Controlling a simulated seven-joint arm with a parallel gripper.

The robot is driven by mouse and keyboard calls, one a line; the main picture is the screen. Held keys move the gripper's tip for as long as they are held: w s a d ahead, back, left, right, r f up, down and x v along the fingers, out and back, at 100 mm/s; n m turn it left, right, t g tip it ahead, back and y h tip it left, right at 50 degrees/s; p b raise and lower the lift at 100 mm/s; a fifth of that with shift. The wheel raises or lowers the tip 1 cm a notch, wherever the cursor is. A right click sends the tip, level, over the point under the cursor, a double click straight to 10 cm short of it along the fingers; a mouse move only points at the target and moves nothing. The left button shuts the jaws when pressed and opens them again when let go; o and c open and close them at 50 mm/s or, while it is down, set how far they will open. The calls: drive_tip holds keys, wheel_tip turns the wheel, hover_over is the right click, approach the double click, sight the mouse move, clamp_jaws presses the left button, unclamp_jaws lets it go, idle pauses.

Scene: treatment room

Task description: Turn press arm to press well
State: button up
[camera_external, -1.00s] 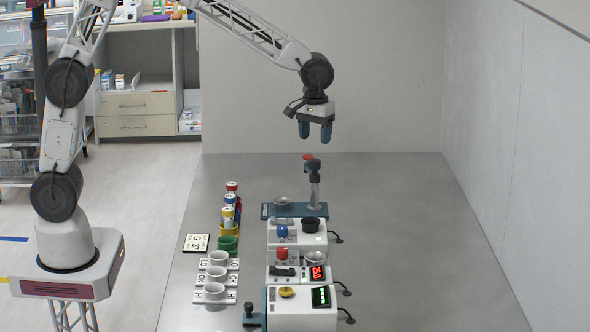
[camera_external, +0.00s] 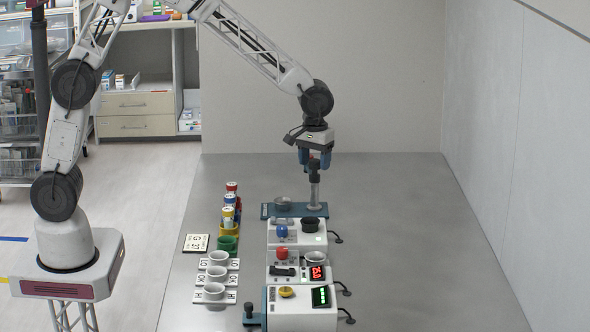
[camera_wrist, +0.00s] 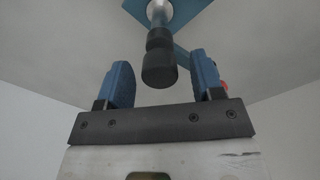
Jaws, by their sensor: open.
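The press stands at the far end of the device row. Its teal base (camera_external: 270,211) carries a grey round well (camera_external: 283,202) on the left and a silver post (camera_external: 314,193) on the right. The dark press arm head (camera_external: 314,173) tops the post. My gripper (camera_external: 314,163) is open, pointing down at the head, its blue fingers on either side. In the wrist view, a dark cylindrical part of the press (camera_wrist: 159,66) shows between my fingers (camera_wrist: 162,78), with visible gaps. The red knob is mostly hidden; a bit of red shows behind the right finger.
White device boxes with a blue button (camera_external: 282,231), a red button (camera_external: 281,253) and a yellow knob (camera_external: 286,291) stand in front of the press. Cups, stacked coloured pots and cards are at left. The table right and behind is clear.

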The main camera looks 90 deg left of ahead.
clamp_jaws()
idle(0.3)
drive_tip(key=shift+n, duration=0.5)
drive_tip(key=n, duration=0.3)
drive_tip(key=shift+r, duration=0.1)
drive_tip(key=n, duration=0.7)
drive_tip(key=shift+n, duration=0.3)
drive_tip(key=n, duration=0.4)
